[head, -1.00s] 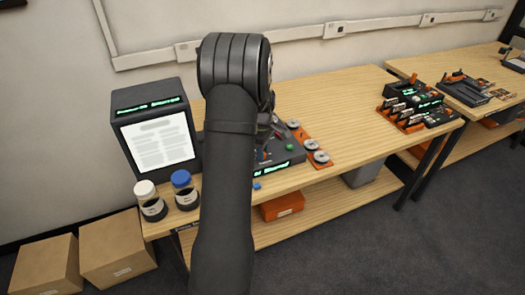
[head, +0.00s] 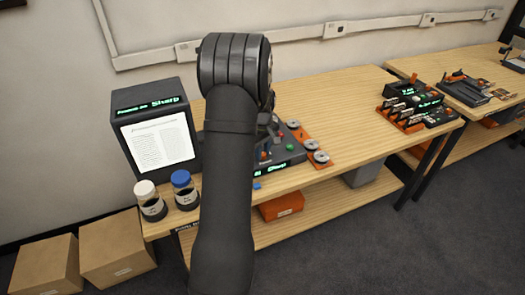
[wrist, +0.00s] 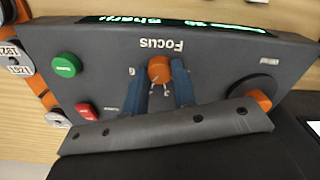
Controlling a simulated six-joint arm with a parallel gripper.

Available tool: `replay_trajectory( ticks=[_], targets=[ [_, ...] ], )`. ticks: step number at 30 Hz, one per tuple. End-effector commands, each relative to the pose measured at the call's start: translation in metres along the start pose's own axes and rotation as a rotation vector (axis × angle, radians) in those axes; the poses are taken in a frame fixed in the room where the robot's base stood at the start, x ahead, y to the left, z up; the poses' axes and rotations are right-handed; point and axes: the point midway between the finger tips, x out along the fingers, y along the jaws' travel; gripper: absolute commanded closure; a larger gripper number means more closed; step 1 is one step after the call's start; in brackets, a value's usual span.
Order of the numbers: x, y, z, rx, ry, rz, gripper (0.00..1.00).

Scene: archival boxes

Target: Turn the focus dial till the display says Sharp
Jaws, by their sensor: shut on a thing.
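The orange focus dial (wrist: 159,68) sits on the sloped dark control panel (wrist: 110,65), under the label "Focus", which appears upside down in the wrist view. My gripper (wrist: 161,82) is shut on the dial, one blue finger on each side. The panel's display strip (wrist: 180,22) shows green text that reads "Sharp" at its end. In the head view the reader (head: 155,125) has a display (head: 149,104) that also ends in "Sharp", and its lit page shows fine, crisp lines. My arm hides the dial and part of the panel (head: 290,157) there.
The panel also has a green button (wrist: 66,65), a red button (wrist: 87,111) and a black knob with an orange grip (wrist: 257,98). Two jars, one white-capped (head: 147,190) and one blue-capped (head: 182,179), stand before the reader. The table's middle right (head: 350,110) is clear.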

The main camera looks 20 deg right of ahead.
Motion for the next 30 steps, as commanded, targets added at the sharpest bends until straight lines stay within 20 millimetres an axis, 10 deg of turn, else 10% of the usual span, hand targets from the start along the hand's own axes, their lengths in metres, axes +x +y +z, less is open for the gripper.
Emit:
replay_trajectory(
  ticks=[18,19,22,30],
  targets=[
    [-0.0007,0.0004,0.0004,0.058,0.000,0.001,0.98],
    [-0.0007,0.0004,0.0004,0.058,0.000,0.001,0.73],
    [-0.0006,0.0003,0.0004,0.057,0.000,0.001,0.54],
    [-0.0006,0.0002,0.0002,0.057,0.000,0.000,0.53]
  ],
)
